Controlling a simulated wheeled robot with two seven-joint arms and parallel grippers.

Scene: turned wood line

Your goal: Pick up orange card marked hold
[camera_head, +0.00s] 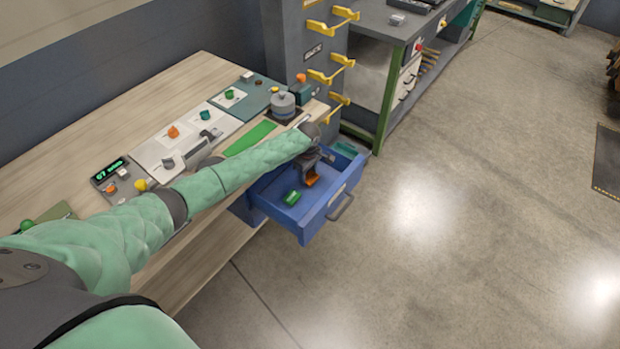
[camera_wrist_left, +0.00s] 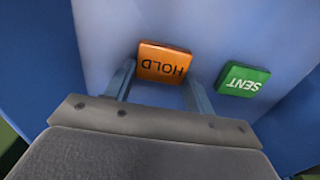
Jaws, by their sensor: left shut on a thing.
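The orange card marked HOLD (camera_wrist_left: 163,62) lies in the open blue drawer (camera_head: 328,212), between the fingers of my left gripper (camera_wrist_left: 157,85). The gripper is shut on it. In the head view the left gripper (camera_head: 314,172) reaches down into the drawer, and part of the orange card (camera_head: 312,179) shows below it. A green card marked SENT (camera_wrist_left: 243,79) lies beside it in the drawer, apart from the gripper; it also shows in the head view (camera_head: 292,197). My right gripper is not in view.
The wooden workbench (camera_head: 75,155) above the drawer carries trays, coloured pieces and a grey lidded pot (camera_head: 284,106). A grey cabinet with yellow handles (camera_head: 331,77) stands behind the drawer.

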